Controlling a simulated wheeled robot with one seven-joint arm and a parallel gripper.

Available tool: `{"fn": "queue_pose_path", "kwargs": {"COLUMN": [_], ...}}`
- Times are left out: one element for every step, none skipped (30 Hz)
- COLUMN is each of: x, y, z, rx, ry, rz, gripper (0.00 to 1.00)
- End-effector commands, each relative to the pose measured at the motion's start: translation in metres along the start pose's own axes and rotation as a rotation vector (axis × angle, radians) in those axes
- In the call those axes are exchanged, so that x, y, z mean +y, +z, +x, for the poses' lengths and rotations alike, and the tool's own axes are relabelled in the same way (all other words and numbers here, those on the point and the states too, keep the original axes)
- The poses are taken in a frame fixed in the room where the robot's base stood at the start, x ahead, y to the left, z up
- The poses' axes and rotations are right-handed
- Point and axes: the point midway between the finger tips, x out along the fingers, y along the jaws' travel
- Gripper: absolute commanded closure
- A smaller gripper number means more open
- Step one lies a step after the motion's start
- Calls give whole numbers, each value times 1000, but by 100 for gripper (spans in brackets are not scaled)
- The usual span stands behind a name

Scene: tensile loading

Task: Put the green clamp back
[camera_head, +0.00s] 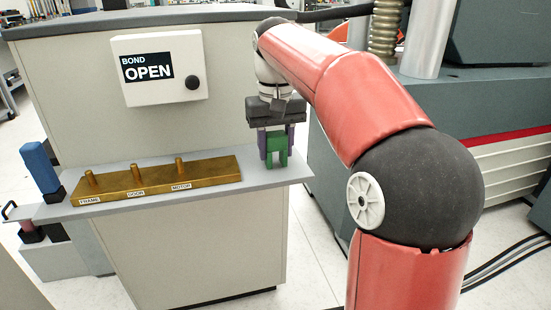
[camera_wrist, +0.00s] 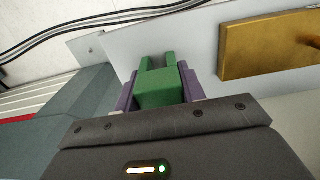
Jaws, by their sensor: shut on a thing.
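The green clamp (camera_head: 278,150) is at the right end of the grey shelf, with its two prongs pointing down. In the wrist view the green clamp (camera_wrist: 160,88) lies between the two purple fingers, its prongs pointing away from my gripper. My gripper (camera_head: 275,145) is shut on the clamp from above; it also shows in the wrist view (camera_wrist: 160,95). The clamp's lower end is at or just above the shelf; I cannot tell whether it touches.
The grey shelf (camera_head: 225,202) carries a brass block (camera_head: 155,182) with pegs labelled FRAME, DOOR and MOTOR, left of the clamp. A blue-handled item (camera_head: 40,167) stands at the shelf's left end. A white box (camera_head: 160,100) reading BOND OPEN hangs behind. A machine stands right.

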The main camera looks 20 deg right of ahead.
Motion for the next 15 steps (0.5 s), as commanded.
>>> {"fn": "queue_pose_path", "kwargs": {"x": [0,0,0,0,0,0,0,0,0,0,0,0,0,0,0], "y": [0,0,0,0,0,0,0,0,0,0,0,0,0,0,0], "z": [4,4,3,2,2,2,2,2,2,3,4,6,5,5,5], "rx": [1,1,1,1,1,1,1,1,1,1,1,1,2,1,1], "ry": [0,0,0,0,0,0,0,0,0,0,0,0,0,0,0], "rz": [0,0,0,0,0,0,0,0,0,-1,-1,-1,-1,-1,-1], "gripper": [88,88,88,88,88,88,88,88,88,88,88,88,56,52,47]}}
